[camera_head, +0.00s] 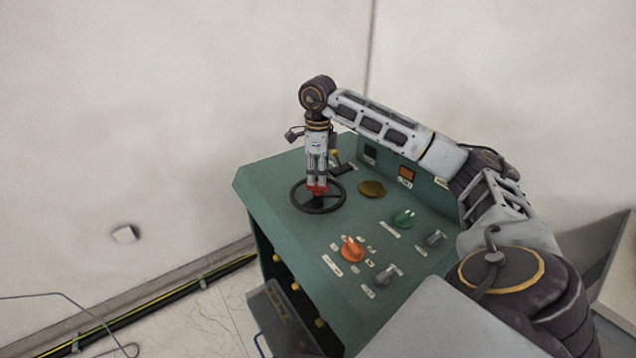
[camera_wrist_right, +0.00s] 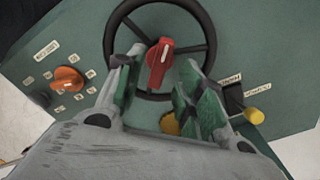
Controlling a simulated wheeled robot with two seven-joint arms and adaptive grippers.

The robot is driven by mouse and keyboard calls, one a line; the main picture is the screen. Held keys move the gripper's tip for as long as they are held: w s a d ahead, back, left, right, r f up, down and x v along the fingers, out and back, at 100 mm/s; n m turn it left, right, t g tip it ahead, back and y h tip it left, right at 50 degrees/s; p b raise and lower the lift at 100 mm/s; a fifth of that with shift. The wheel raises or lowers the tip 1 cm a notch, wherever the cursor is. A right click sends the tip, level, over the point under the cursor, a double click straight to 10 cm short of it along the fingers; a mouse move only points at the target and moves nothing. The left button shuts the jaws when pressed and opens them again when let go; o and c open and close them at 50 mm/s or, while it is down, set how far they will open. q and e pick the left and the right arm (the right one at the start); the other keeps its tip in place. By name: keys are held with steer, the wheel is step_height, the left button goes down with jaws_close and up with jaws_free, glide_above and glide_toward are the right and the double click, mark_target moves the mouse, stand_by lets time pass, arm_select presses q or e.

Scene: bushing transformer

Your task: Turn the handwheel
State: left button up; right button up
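The black handwheel (camera_head: 293,203) lies flat on top of the green console. It has thin spokes and a red handle (camera_head: 317,190) at its middle. My right gripper (camera_head: 317,181) points down over the wheel's middle. In the right wrist view the wheel's rim (camera_wrist_right: 208,32) is at the top, and the red handle (camera_wrist_right: 160,62) shows between the two spread fingers (camera_wrist_right: 162,68), with gaps at its sides. The gripper looks open, not closed on the handle. My left gripper is in no view.
The green console (camera_head: 262,183) carries an orange knob (camera_head: 352,249), a green knob (camera_head: 404,219), grey knobs (camera_head: 436,239) and a yellow disc (camera_head: 372,189). A black switch with a yellow tip (camera_wrist_right: 255,115) sits near the wheel. A wall stands behind; floor is free at left.

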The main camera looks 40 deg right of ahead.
mark_target(318, 189)
steer(key=shift+f, duration=1.7)
jaws_close()
